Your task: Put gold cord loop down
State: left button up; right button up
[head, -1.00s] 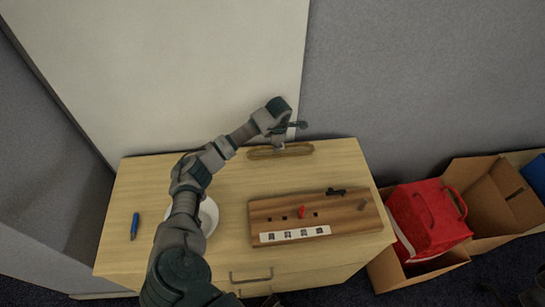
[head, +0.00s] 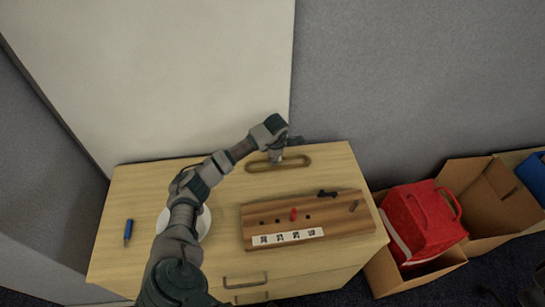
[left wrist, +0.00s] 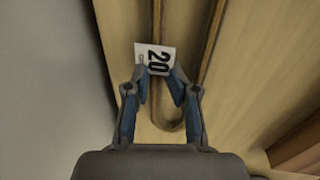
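The gold cord loop (head: 297,164) is a long narrow closed loop lying along the back edge of the wooden table. In the left wrist view, the loop (left wrist: 172,126) shows its rounded end and two strands. My left gripper (head: 277,160) points down over it, near its middle in the head view. In the left wrist view, the gripper's fingertips (left wrist: 159,74) stand apart on either side of one strand, with a narrow gap. A white tag (left wrist: 154,56) marked 20 lies at the tips. Fingertip contact with the cord is not clear. My right gripper is not seen.
A wooden board (head: 340,217) with small pegs and number labels sits in front of the loop. A white bowl (head: 205,222) is partly behind my arm. A blue pen-like item (head: 128,232) lies at left. A red bag (head: 425,222) in a cardboard box stands right of the table.

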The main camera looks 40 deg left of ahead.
pick_arm(q)
jog(key=shift+w+d+r, duration=0.1)
jog(key=shift+d+r, duration=0.05)
jog(key=shift+d, duration=0.45)
jog(key=shift+a+r, duration=0.35)
jog(key=shift+r, duration=0.1)
jog(key=r, duration=0.1)
jog(key=r+p, duration=0.1)
jog(key=r, duration=0.3)
jog(key=shift+s+a, duration=0.1)
jog(key=shift+s, duration=0.15)
jog(key=shift+s+d+r+p, duration=0.15)
jog(key=shift+d+r+p, duration=0.05)
jog(key=shift+r, duration=0.75)
jog(key=shift+s+d+r+p, duration=0.15)
jog(key=shift+d+r, duration=0.1)
jog(key=shift+r, duration=0.7)
jog(key=shift+s+d+r+p, duration=0.15)
jog(key=shift+d+r+p, duration=0.05)
jog(key=shift+r, duration=0.75)
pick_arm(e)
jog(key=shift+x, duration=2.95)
